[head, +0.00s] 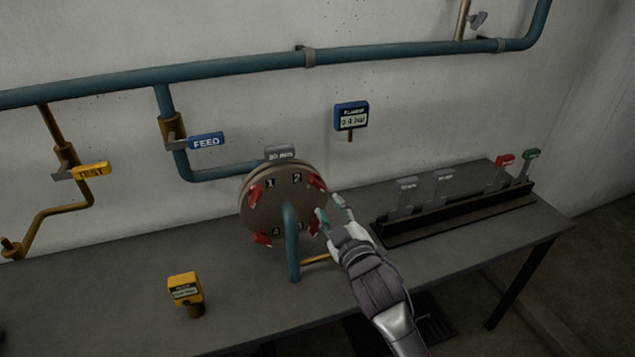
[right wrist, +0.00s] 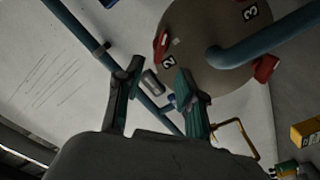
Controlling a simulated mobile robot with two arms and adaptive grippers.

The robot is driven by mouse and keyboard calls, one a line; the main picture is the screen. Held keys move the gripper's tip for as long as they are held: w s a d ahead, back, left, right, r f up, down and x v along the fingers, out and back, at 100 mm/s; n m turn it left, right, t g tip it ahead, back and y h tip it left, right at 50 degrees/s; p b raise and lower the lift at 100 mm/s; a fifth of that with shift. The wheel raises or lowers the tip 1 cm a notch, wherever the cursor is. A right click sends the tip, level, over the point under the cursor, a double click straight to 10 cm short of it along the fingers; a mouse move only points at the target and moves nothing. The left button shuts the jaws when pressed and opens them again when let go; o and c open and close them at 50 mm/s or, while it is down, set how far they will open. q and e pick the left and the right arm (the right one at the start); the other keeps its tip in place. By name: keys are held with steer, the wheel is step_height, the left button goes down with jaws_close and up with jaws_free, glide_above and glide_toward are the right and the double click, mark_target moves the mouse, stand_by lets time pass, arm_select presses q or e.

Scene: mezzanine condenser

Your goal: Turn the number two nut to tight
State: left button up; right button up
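The round flange (head: 262,215) stands on the bench with numbers and red nuts around its face. The number two nut (head: 317,182) is the red one at its upper right, beside the "2". In the right wrist view a red nut (right wrist: 160,43) sits beside the "2" at the disc's left edge. My right gripper (head: 331,208) is open and empty, below and right of that nut, near the lower right nut, which it partly overlaps. In the right wrist view the fingers (right wrist: 157,72) are apart, with no nut between them. My left gripper is not in view.
A blue pipe (head: 291,245) rises in front of the flange. The blue FEED handle (head: 206,141) and yellow TEST handle (head: 92,171) are left. A yellow meter (head: 184,289) stands on the bench (head: 110,300). A lever rack (head: 460,215) lies right. A blue display (head: 351,117) is behind.

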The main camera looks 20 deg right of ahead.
mark_target(317, 187)
steer(key=w+p, duration=0.1)
steer(key=w, duration=0.8)
steer(key=shift+w+a+p, duration=0.15)
steer(key=shift+a+p, duration=0.05)
steer(key=shift+p, duration=0.2)
jaws_close()
